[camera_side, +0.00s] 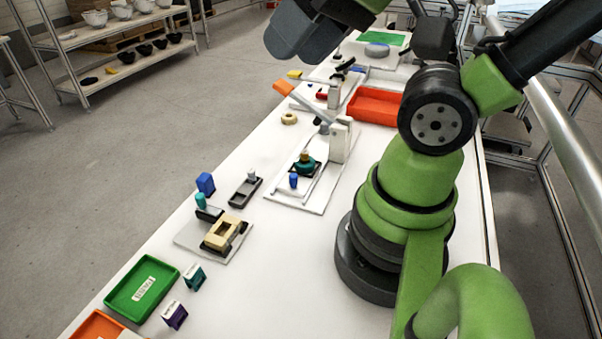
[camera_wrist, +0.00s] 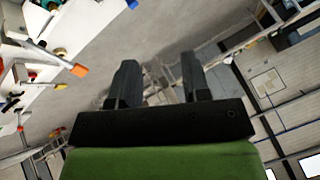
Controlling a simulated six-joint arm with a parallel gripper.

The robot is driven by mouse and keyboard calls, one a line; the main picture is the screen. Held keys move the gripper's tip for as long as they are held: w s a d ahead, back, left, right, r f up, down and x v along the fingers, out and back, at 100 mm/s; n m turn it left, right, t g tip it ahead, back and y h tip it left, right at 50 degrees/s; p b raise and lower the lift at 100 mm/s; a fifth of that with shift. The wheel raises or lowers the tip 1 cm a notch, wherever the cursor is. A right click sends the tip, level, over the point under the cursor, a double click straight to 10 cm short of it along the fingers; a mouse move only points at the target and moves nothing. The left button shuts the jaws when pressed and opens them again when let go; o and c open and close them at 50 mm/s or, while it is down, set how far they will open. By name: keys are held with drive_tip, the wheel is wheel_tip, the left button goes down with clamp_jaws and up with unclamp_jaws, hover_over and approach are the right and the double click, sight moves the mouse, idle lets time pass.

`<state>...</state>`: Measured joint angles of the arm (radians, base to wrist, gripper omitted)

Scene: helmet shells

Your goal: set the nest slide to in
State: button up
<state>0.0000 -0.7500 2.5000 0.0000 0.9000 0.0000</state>
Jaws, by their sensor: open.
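The press station stands mid-table in the side view, with a white upright (camera_side: 340,142) and a raised lever with an orange handle (camera_side: 283,89). On its white base plate, the nest slide (camera_side: 313,172) is a dark plate between rails, carrying a teal and brass-coloured part (camera_side: 306,160). A blue knob (camera_side: 293,181) is at its near-left end. The slide appears to sit out in front of the upright; its exact stop is unclear. My gripper (camera_wrist: 159,82) is open and empty in the wrist view, pointing over floor. The orange handle (camera_wrist: 79,70) shows left of it, apart.
A green tray (camera_side: 120,292) is at front left, a red bin (camera_side: 377,106) behind the press. Bare tabletop lies right of the tan block.

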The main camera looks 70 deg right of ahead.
drive_tip(key=shift+c, duration=1.3)
drive_tip(key=g+h, duration=0.2)
drive_tip(key=g, duration=0.5)
hover_over(293, 175)
wheel_tip(293, 175, down, 19)
drive_tip(key=shift+r, duration=0.1)
drive_tip(key=shift+f, duration=5.2)
drive_tip(key=shift+c, duration=0.4)
